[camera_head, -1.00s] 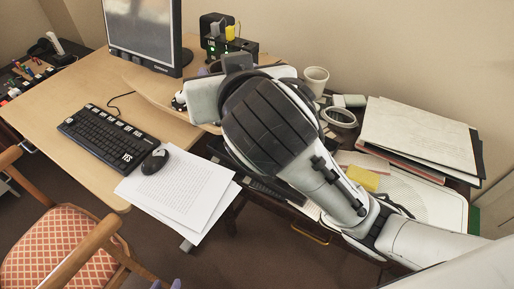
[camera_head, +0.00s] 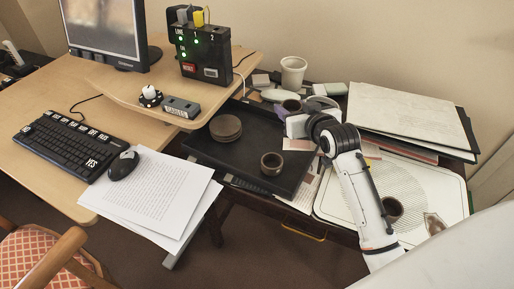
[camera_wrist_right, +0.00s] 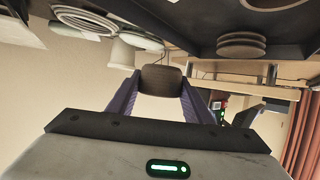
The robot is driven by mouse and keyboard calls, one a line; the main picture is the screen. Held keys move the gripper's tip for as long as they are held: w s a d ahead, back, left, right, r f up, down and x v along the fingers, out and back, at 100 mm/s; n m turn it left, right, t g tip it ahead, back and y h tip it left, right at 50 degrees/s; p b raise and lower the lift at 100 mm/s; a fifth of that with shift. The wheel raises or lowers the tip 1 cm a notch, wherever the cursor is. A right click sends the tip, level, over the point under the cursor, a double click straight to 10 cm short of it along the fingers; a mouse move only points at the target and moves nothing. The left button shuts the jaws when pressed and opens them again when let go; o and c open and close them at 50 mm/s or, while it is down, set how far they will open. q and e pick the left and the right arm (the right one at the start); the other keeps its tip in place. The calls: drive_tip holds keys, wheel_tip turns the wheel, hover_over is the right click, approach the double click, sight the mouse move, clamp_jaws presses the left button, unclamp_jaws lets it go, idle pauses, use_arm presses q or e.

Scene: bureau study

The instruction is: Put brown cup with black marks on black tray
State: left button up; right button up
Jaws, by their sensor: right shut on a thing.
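The black tray (camera_head: 215,157) lies in the middle of the head view. A brown cup (camera_head: 271,163) stands upright on its right part, and a stack of round brown saucers (camera_head: 226,127) sits farther back on it. My right gripper (camera_head: 288,107) is at the tray's far right corner. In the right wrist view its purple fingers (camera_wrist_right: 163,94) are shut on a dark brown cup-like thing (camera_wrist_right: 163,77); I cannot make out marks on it. Another dark brown cup (camera_head: 392,208) stands on the white tray (camera_head: 455,200), beside my forearm. My left gripper is not in view.
A white cup (camera_head: 293,73) and small items crowd the space behind my gripper. A paper stack (camera_head: 408,118) is at the back right. The raised shelf with a black box (camera_head: 203,55) borders the tray at the back left. The tray's near left part is bare.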

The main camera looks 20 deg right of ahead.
drive_tip(key=b, duration=0.1)
hover_over(290, 142)
wheel_tip(290, 142, down, 6)
drive_tip(key=shift+a+r, duration=0.1)
drive_tip(key=shift+f+b, duration=0.5)
drive_tip(key=shift+f, duration=1.7)
drive_tip(key=shift+f, duration=0.1)
drive_tip(key=o, duration=1.1)
drive_tip(key=shift+f, duration=0.1)
drive_tip(key=shift+s+r, duration=0.25)
drive_tip(key=shift+r, duration=0.05)
drive_tip(key=p+v, duration=0.2)
drive_tip(key=v, duration=0.9)
drive_tip(key=shift+s+a+r, duration=0.1)
drive_tip(key=shift+s+a, duration=0.05)
drive_tip(key=shift+s, duration=0.05)
